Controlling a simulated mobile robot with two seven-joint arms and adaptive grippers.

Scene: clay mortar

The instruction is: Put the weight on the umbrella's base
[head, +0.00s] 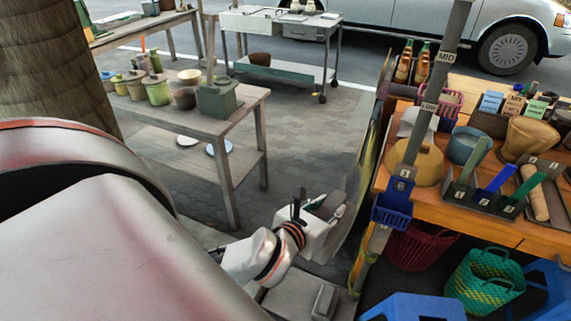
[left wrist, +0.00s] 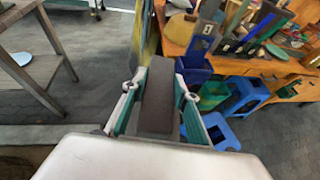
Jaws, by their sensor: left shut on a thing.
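My left gripper (head: 328,208) reaches in from the left and is low beside the pole; it also shows in the left wrist view (left wrist: 155,95). It is shut on a dark grey-brown block, the weight (left wrist: 157,95), which sits between its two green-lined fingers. The umbrella pole (head: 408,150), with labels such as LOW and MID, rises to the right of the gripper. The umbrella's base looks like the grey slab (head: 275,298) at the pole's foot, below the gripper. Another grey block (head: 324,302) sits on it. The held weight is apart from the slab. My right gripper is not in view.
A wooden stall table (head: 480,228) with jars, trays and tools stands at the right. A blue bin (head: 392,208) hangs by the pole. Baskets (head: 485,280) and blue stools (head: 412,306) stand below. A grey table (head: 225,125) with pots is at the left. Pavement between is clear.

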